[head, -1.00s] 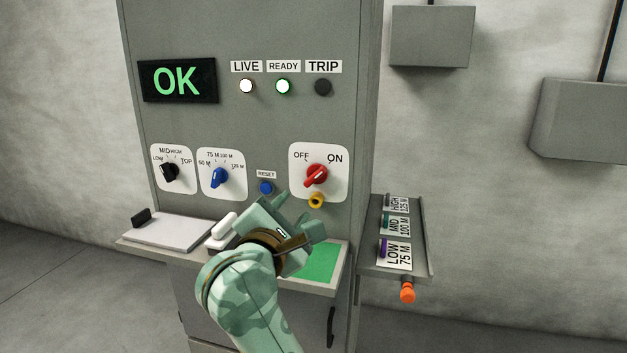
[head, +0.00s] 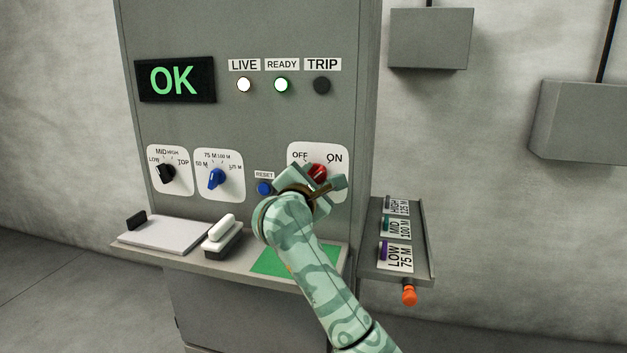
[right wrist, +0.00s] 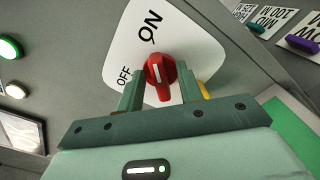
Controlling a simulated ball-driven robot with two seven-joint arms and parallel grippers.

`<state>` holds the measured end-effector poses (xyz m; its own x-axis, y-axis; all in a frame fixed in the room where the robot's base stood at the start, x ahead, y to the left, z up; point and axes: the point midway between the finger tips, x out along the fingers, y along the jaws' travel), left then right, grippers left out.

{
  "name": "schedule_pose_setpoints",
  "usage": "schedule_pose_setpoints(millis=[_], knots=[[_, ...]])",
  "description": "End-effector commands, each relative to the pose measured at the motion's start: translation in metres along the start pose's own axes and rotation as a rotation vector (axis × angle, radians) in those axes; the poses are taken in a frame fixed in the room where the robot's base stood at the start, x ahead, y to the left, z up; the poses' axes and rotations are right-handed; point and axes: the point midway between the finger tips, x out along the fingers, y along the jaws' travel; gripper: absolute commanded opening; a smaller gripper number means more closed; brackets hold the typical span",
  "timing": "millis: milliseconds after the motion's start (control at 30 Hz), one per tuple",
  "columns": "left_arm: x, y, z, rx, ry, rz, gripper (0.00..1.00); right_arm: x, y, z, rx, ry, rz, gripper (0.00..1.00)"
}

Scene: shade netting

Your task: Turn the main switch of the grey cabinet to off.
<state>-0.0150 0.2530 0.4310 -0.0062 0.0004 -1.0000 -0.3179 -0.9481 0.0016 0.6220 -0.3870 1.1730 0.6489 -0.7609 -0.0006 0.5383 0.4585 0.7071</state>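The grey cabinet (head: 215,122) stands ahead with its main switch, a red knob (head: 318,171) on a white plate (head: 340,188) marked OFF on the left and ON on the right. In the right wrist view the red knob (right wrist: 161,77) has its white mark pointing toward ON. My right gripper (head: 318,180) is in front of the knob and partly hides it. In the right wrist view its two fingers (right wrist: 160,88) stand one on each side of the knob, apart, with no clear grip on it. My left gripper is not in view.
A blue reset button (head: 264,188), a blue selector (head: 217,178) and a black selector (head: 166,173) are left of the switch. A shelf (head: 200,258) below holds a white-handled block (head: 221,235). A side shelf (head: 425,245) carries labelled tags. The LIVE (head: 244,85) and READY (head: 281,85) lamps are lit.

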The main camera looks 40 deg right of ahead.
Motion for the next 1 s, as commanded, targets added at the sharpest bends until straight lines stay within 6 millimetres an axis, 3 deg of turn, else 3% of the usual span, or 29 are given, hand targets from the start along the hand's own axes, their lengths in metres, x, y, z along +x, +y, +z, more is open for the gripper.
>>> schedule_pose_setpoints(millis=[67, 200, 667, 1000], knots=[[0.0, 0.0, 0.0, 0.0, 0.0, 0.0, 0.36, 0.0, 0.0, 0.0, 0.0, 0.0, 0.0, 0.34], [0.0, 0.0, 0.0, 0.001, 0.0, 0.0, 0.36, 0.0, 0.0, 0.0, 0.0, 0.0, 0.0, 0.0], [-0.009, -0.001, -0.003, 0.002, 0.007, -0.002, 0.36, -0.001, 0.001, 0.001, -0.072, 0.001, -0.001, 0.0], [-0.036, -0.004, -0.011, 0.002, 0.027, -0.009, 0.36, -0.002, 0.005, 0.002, -0.334, 0.004, -0.002, 0.0]])
